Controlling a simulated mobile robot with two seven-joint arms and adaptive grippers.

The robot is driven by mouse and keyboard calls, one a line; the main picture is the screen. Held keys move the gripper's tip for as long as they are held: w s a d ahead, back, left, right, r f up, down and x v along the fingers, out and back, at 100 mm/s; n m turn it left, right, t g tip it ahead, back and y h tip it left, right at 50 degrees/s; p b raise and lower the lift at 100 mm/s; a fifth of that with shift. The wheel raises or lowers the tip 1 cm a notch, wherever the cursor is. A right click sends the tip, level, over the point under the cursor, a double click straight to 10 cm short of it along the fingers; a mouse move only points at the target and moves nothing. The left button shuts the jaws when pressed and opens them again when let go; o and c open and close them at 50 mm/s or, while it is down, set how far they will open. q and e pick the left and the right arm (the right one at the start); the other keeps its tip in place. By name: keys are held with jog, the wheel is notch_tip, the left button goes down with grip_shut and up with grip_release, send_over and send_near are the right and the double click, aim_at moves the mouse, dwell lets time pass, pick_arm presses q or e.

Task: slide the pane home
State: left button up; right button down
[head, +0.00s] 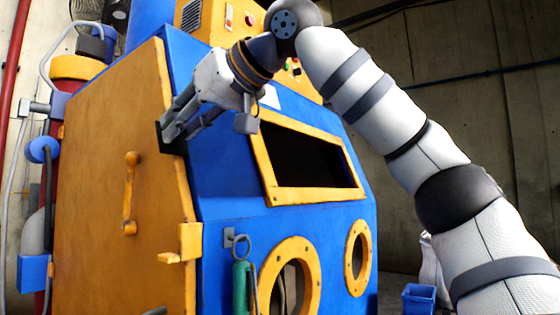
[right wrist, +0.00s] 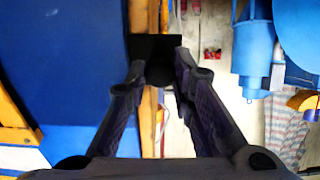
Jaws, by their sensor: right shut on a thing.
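The blue blast cabinet (head: 225,185) has an orange-framed window (head: 265,175) on its sloped front. The opening looks dark, and I cannot make out a separate pane in it. My right gripper (head: 176,132) is left of the window, at the upper corner where the orange side door (head: 110,190) meets the blue front. It is shut on a small black piece (right wrist: 142,44), which shows between and beyond the fingertips in the right wrist view. I cannot tell whether this piece belongs to the pane or to the cabinet. My left gripper is not in view.
Two round orange-rimmed ports (head: 312,290) sit below the window. An orange latch (head: 190,243) and a door handle (head: 130,195) stick out at the left. A green tool (head: 241,278) hangs on the front. A blue bin (head: 418,298) stands on the floor at right.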

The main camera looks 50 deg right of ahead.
aim_at(224, 146)
jog(key=shift+r, duration=0.1)
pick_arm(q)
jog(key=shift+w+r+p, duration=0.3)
pick_arm(e)
jog(key=shift+w+d+r, duration=0.1)
jog(key=shift+d, duration=2.9)
jog(key=shift+d+r, duration=0.1)
jog(key=shift+d, duration=0.9)
jog(key=shift+d+r+p, duration=0.1)
jog(key=shift+d+p, duration=0.35)
jog(key=shift+d, duration=0.9)
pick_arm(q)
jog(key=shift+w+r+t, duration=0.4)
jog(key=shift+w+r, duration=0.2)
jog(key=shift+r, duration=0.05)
pick_arm(e)
jog(key=shift+w+d, duration=0.15)
jog(key=shift+d, duration=0.5)
